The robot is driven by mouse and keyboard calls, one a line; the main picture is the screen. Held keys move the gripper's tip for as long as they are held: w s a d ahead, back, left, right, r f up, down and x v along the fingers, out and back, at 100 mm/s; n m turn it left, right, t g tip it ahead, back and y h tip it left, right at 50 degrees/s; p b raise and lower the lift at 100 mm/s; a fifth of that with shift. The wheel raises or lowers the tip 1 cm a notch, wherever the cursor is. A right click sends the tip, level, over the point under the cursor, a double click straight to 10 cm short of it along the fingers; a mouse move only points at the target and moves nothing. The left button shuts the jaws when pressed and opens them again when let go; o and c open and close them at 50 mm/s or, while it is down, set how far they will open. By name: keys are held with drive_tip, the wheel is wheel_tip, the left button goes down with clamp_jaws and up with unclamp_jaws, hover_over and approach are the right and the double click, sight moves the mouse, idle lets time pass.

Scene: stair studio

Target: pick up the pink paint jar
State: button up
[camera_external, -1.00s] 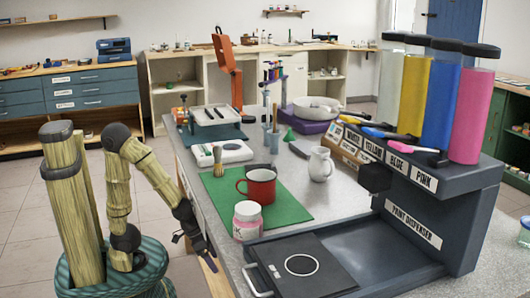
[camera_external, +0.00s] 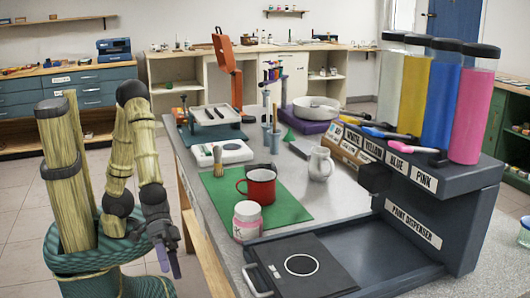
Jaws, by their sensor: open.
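The pink paint jar (camera_external: 247,228) is a small clear jar with pink contents and a white lid. It stands upright at the near left part of the table, by the near edge of the green mat (camera_external: 287,206) and close to the paint dispenser's tray. My gripper (camera_external: 170,263) is open and empty, pointing down beside the table's left edge. It is left of the jar and apart from it.
A red mug (camera_external: 260,185) stands on the mat just behind the jar. The dark paint dispenser (camera_external: 432,215) with colored tubes fills the right side. A white pitcher (camera_external: 321,164) stands behind the mat. The wooden table edge (camera_external: 205,255) lies between my gripper and the jar.

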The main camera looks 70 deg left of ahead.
sight(236, 208)
drive_tip(key=w+d+r+n+t+h+p, duration=0.2)
drive_tip(key=w+d+r+n+h+p, duration=0.1)
drive_tip(key=r+n+p, duration=0.4)
drive_tip(key=w+d+r+n+t+h+p, duration=0.1)
drive_tip(key=w+d+r+n+h+p, duration=0.25)
drive_tip(key=r+n, duration=0.45)
drive_tip(key=w+a+n+t+y+p, duration=0.1)
drive_tip(key=w+n+t+p, duration=0.1)
drive_tip(key=n, duration=0.3)
drive_tip(key=w+a+r+n+t+y+p, duration=0.1)
drive_tip(key=w+a+n+t+y+p, duration=0.1)
drive_tip(key=w+n+t+p, duration=0.1)
drive_tip(key=w+a+n+t+y+p, duration=0.1)
drive_tip(key=w+n+t+y+p, duration=0.1)
drive_tip(key=n+t+p, duration=0.3)
drive_tip(key=shift+w+a+r+n+y, duration=0.15)
drive_tip(key=shift+w+n, duration=0.25)
drive_tip(key=shift+n, duration=0.2)
drive_tip(key=shift+w+a+r+n+y, duration=0.1)
drive_tip(key=shift+w+n, duration=0.25)
drive_tip(key=shift+n, duration=0.25)
drive_tip(key=shift+f, duration=0.35)
drive_tip(key=shift+w, duration=0.1)
drive_tip(key=shift+x, duration=0.8)
